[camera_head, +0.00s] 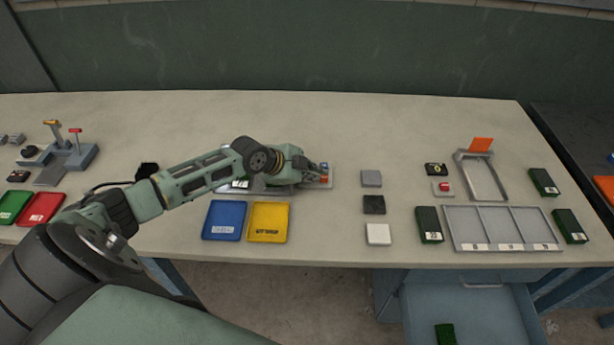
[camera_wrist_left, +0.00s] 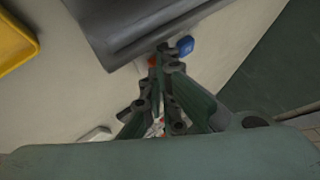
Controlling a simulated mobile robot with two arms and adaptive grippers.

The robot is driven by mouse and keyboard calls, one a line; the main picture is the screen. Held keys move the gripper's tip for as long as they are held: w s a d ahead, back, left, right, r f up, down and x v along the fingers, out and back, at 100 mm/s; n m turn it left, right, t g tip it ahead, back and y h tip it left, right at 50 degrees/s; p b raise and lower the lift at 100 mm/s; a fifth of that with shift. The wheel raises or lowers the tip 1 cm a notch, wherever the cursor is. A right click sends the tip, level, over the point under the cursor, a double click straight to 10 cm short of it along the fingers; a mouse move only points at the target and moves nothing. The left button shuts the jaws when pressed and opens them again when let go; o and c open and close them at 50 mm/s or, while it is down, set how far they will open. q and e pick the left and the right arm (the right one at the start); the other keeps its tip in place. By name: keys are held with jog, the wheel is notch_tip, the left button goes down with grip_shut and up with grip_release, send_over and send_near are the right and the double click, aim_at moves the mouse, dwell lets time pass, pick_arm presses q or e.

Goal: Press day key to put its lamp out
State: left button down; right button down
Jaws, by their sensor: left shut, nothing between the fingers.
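My left gripper (camera_head: 312,176) is shut and empty, at the right end of a grey panel (camera_head: 275,207) on the table. A small blue piece (camera_head: 324,166) and a small orange-red piece (camera_head: 325,180) show right beside the fingertips. In the left wrist view the shut fingers (camera_wrist_left: 165,52) point at the panel's edge (camera_wrist_left: 125,35), with the blue piece (camera_wrist_left: 186,45) to their right and an orange-red bit (camera_wrist_left: 152,61) to their left. I cannot tell which is the day key, whether the fingers touch it, or whether a lamp is lit. My arm hides much of the panel.
A blue tray (camera_head: 224,220) and a yellow tray (camera_head: 269,222) lie in front of the panel. Grey (camera_head: 371,178), black (camera_head: 374,204) and white (camera_head: 378,234) blocks lie to the right. A divided grey tray (camera_head: 500,222) is farther right. The table behind the panel is clear.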

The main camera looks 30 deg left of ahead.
pick_arm(q)
jog(key=shift+f, duration=0.25)
jog(key=shift+r+p, duration=0.35)
jog(key=shift+r, duration=0.4)
jog(key=shift+r, duration=0.1)
notch_tip(320, 180, up, 6)
jog(key=p, duration=0.4)
dwell(0.5)
